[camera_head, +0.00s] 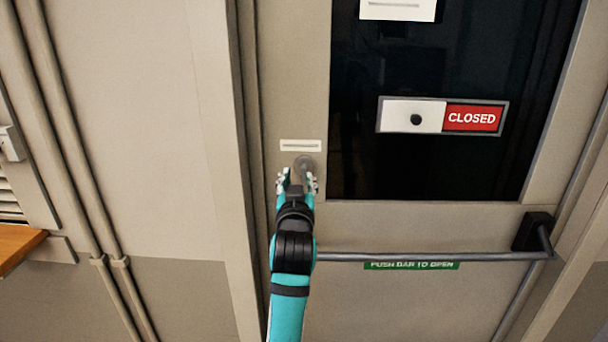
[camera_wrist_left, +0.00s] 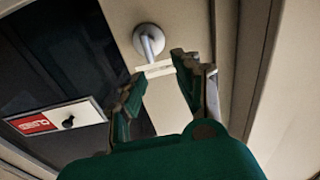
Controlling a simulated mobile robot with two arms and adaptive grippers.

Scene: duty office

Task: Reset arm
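My left arm reaches up from the bottom of the head view. Its gripper (camera_head: 297,180) is in front of the door, just below a round grey knob (camera_head: 304,163). In the left wrist view the gripper (camera_wrist_left: 157,76) has its fingers apart with nothing held between them. The knob (camera_wrist_left: 149,39) shows beyond the fingertips, apart from them. My right gripper is in neither view.
The door has a dark window (camera_head: 430,165) with a sliding sign (camera_head: 472,118) reading CLOSED. A push bar (camera_head: 430,257) crosses the door behind my arm, above a green label (camera_head: 411,266). A wooden surface (camera_head: 18,245) juts in at the left.

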